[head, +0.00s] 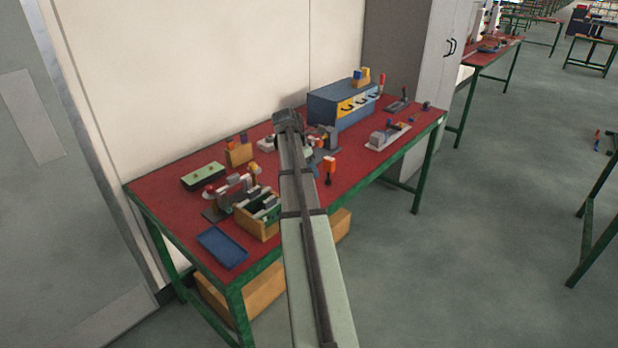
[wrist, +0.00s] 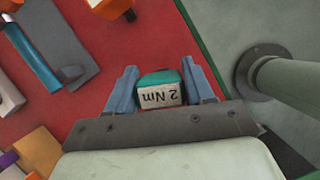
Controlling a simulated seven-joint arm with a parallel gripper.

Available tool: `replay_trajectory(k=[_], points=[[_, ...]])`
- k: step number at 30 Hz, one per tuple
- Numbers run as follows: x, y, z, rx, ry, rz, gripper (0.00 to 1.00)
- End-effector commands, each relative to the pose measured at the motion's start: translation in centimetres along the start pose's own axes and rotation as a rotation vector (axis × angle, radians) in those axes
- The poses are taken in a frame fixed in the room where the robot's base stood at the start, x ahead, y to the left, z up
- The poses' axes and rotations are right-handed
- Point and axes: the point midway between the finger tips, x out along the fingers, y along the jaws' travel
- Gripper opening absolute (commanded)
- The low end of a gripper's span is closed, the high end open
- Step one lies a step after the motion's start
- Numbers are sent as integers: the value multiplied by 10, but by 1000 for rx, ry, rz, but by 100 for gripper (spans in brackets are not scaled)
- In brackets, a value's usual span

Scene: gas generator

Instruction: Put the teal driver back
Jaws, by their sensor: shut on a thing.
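The teal driver (wrist: 160,76) is between the two blue-grey fingers of my gripper (wrist: 159,66) in the wrist view. My gripper is shut on it. Its pale end face reads "2 Nm", upside down in the picture. The rest of the driver is hidden below that end, so I cannot tell whether it touches anything. In the head view my arm covers part of the bench, and I cannot make out the teal driver. A wooden block (head: 239,157) with orange and blue pieces on top stands at the back of the bench.
The red bench (head: 380,168) has a green edge close to my gripper. A blue cabinet (head: 325,112) carries another wooden block (head: 361,83). A wooden crate (head: 253,226), a blue tray (head: 222,247) and a green-topped box (head: 203,175) stand left. An orange-handled tool (head: 329,166) stands right of my arm.

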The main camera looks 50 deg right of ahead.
Motion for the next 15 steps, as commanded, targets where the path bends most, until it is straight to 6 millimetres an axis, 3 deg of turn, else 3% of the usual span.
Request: replay_trajectory(k=[10, 15], points=[[31, 0, -13, -1, 0, 0, 22], [34, 0, -14, 0, -1, 1, 22]])
